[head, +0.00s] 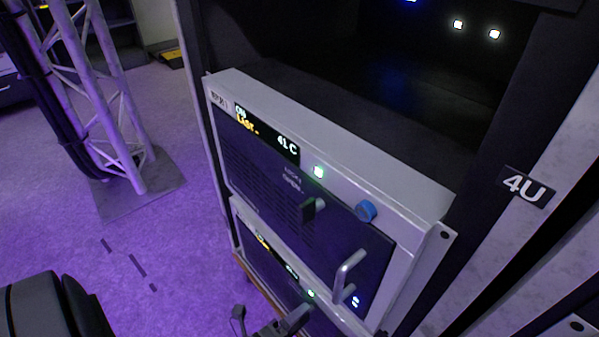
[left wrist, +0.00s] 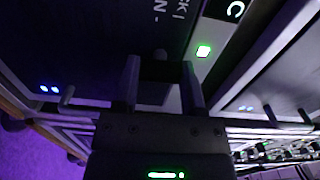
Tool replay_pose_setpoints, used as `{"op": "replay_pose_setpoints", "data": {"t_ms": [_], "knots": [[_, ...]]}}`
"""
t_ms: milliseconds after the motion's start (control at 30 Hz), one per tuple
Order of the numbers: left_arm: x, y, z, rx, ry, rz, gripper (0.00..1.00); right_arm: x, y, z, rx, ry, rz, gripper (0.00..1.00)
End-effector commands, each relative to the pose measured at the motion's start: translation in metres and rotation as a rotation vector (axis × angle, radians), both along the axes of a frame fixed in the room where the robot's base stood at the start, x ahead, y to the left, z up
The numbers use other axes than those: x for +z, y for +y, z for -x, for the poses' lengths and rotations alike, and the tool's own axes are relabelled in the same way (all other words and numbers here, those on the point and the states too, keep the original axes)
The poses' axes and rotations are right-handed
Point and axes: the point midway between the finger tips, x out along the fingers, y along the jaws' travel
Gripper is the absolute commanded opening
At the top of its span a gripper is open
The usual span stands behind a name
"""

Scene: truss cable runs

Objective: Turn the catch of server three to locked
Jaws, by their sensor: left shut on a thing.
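An upper server (head: 330,140) with a pale top sits in the rack, its display reading 41 C. Its dark catch (head: 313,210) stands free on the front. A lower server (head: 275,268) sits beneath it, with its own display and green light. I cannot read which one is server three. My left gripper (head: 283,322) is at the lower server's front, near the picture's bottom edge. In the left wrist view, my left gripper (left wrist: 165,88) is shut on a small dark catch (left wrist: 160,71) near the green light (left wrist: 203,51). The fingers partly hide the catch, and its turn is unclear. My right gripper is out of view.
A blue knob (head: 366,211) and a metal handle (head: 347,272) stick out at the right of the upper server's front. The rack post with a 4U label (head: 527,187) is at the right. A truss tower (head: 105,90) stands left on open purple floor.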

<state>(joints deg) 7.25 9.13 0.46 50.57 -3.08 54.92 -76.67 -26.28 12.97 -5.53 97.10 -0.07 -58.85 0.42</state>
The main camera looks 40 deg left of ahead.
Motion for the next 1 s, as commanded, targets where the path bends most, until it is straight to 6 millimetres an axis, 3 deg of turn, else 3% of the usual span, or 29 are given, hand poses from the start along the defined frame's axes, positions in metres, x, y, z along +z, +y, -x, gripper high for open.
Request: {"op": "replay_pose_setpoints", "data": {"t_ms": [700,733,867,1000], "knots": [[-0.0011,-0.0006,0.0006,-0.001,-0.001,-0.062,0.0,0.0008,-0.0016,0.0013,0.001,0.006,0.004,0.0],[-0.0011,-0.0006,0.0006,-0.001,-0.001,-0.062,0.59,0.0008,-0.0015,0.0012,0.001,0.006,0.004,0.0],[-0.0008,-0.0005,0.0004,-0.001,-0.002,-0.062,0.87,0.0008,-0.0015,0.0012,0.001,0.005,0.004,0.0],[-0.0005,-0.0003,0.0002,0.0,-0.003,-0.061,0.88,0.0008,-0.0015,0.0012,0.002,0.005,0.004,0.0]]}}
